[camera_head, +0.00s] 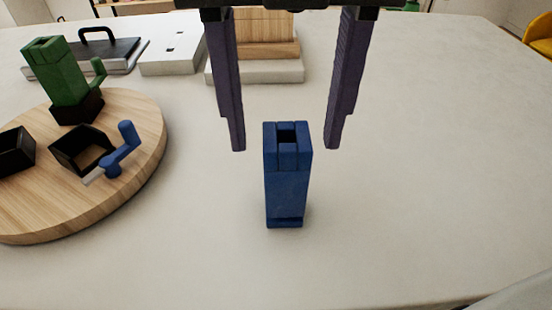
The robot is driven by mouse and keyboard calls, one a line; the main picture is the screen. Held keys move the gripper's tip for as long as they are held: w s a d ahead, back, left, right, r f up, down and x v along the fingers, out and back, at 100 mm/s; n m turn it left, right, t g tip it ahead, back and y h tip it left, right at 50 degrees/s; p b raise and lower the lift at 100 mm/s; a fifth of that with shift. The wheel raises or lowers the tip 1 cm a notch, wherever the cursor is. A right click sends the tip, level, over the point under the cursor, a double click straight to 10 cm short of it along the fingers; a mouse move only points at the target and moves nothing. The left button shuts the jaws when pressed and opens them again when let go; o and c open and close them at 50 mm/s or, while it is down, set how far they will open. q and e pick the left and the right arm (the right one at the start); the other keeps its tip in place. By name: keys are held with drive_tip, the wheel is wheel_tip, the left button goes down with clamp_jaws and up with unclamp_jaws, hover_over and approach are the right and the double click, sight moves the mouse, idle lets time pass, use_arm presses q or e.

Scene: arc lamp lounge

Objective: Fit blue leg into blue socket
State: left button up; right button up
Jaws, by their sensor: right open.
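The blue leg (286,190) is a tall block with a slotted top. It stands upright on the white table, right of the middle. My right gripper (287,148) is open, its two dark fingers pointing down with one on each side of the leg's top and a gap to both. A round wooden board (140,185) lies at the left. On it is an empty black square socket with a blue hooked piece (120,150) beside it, which seems to mark the blue socket (82,150). My left gripper does not show.
A green leg (60,75) stands in a black socket on the board, beside a green hooked piece. Another black socket (14,151) is at the left edge. Behind are a dark case (105,52), white blocks (172,55) and stacked wooden blocks (262,48). The table's right side is clear.

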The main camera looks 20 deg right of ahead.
sight(285, 180)
drive_tip(key=f, duration=0.2)
drive_tip(key=shift+s+f, duration=0.2)
drive_tip(key=shift+f, duration=0.15)
drive_tip(key=shift+w+f+b, duration=0.15)
drive_tip(key=shift+f+b, duration=0.05)
drive_tip(key=shift+f, duration=1.3)
drive_tip(key=shift+w+f+b, duration=0.1)
drive_tip(key=shift+f+b, duration=0.1)
drive_tip(key=shift+f, duration=1.25)
drive_tip(key=c, duration=1.3)
